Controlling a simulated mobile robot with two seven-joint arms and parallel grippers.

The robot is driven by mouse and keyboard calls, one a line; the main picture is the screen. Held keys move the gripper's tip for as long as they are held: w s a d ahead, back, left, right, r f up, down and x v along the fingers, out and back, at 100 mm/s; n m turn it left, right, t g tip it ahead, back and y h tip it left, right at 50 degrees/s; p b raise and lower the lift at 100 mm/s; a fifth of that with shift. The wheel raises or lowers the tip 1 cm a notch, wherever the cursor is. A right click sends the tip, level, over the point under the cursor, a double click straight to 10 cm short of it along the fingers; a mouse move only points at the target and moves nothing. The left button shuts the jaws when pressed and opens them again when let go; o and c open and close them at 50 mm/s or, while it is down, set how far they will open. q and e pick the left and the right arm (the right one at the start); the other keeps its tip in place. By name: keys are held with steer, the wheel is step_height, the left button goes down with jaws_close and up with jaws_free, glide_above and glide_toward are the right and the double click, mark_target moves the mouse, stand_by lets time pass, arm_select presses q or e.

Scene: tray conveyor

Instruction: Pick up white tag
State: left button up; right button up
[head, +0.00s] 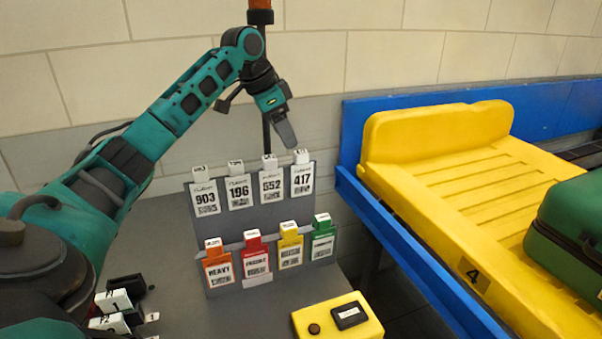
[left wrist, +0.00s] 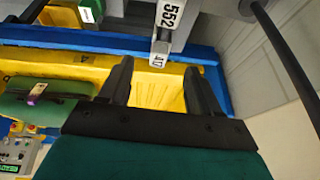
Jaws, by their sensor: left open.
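Several white tags stand in the upper row of a grey rack (head: 232,222). They are tag 903 (head: 206,199), tag 196 (head: 239,192), tag 552 (head: 271,186) and tag 417 (head: 302,180). My left gripper (head: 287,138) is open and empty, just above tags 552 and 417. In the left wrist view, tag 417 (left wrist: 158,58) appears between the tips of my left gripper (left wrist: 160,72), with tag 552 (left wrist: 170,14) beyond it. I see no contact between fingers and tag. My right gripper is out of view.
The lower row holds an orange tag (head: 219,268), red tag (head: 256,260), yellow tag (head: 290,250) and green tag (head: 322,241). A yellow box (head: 338,318) stands in front. At right are a yellow tray (head: 440,190) and green suitcase (head: 570,225).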

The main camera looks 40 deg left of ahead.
mark_target(297, 152)
arm_select(q)
steer(key=x, duration=0.4)
steer(key=shift+w+d+f, duration=0.1)
steer(key=shift+w+f, duration=0.05)
steer(key=shift+f, duration=0.2)
steer(key=x, duration=0.5)
steer(key=shift+w, duration=0.3)
steer(key=c, duration=1.1)
steer(key=shift+o, duration=0.2)
steer(key=shift+r, duration=0.1)
